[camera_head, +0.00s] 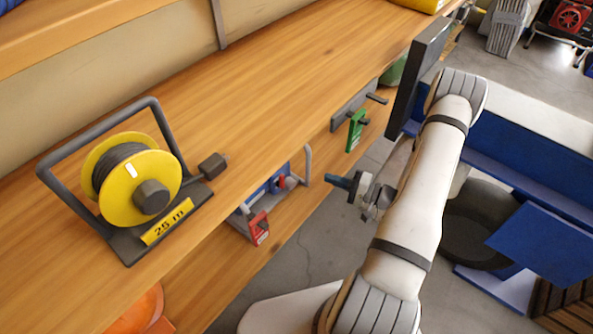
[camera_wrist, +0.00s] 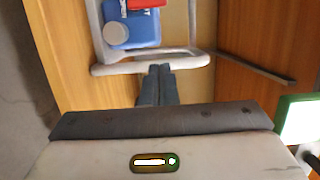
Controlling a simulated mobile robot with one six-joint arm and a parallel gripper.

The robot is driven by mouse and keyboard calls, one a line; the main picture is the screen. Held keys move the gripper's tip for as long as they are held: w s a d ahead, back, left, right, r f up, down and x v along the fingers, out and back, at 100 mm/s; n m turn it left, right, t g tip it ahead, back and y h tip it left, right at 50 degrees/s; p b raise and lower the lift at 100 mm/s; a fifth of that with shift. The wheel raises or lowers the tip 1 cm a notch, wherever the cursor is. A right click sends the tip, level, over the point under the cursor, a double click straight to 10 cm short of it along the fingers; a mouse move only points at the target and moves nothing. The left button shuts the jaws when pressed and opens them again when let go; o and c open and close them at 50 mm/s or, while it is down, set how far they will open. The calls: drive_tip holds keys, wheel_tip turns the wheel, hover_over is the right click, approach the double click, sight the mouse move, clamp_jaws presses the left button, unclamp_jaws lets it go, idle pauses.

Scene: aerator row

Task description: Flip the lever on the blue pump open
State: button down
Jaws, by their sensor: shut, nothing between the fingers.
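The blue pump (camera_head: 268,188) sits below the wooden top, inside a pale grey tube frame (camera_head: 307,165), and the top's edge partly hides it. In the wrist view the blue pump (camera_wrist: 130,32) shows at the top, with a round grey-blue cap and a red part (camera_wrist: 146,3) cut by the picture edge. I cannot tell the lever or its position for certain. My gripper (camera_head: 331,181) is shut and empty, right of the pump and its frame. In the wrist view the closed fingers (camera_wrist: 160,72) point at the frame's near bar (camera_wrist: 125,66); I cannot tell whether they touch.
A red plate (camera_head: 259,228) stands left of the pump's front. A green part with a dark handle (camera_head: 355,131) is behind my gripper. A yellow cable reel (camera_head: 130,185) stands on the wooden top (camera_head: 270,75). A dark grey upright panel (camera_head: 417,75) stands near my arm.

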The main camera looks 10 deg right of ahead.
sight(282, 181)
drive_tip(key=b+x, duration=0.1)
drive_tip(key=x, duration=0.8)
drive_tip(key=shift+a, duration=0.2)
drive_tip(key=a, duration=0.1)
drive_tip(key=s+a+b, duration=0.1)
drive_tip(key=shift+s+a, duration=0.15)
drive_tip(key=shift+a, duration=0.2)
drive_tip(key=shift+s+a, duration=0.3)
drive_tip(key=shift+a, duration=0.05)
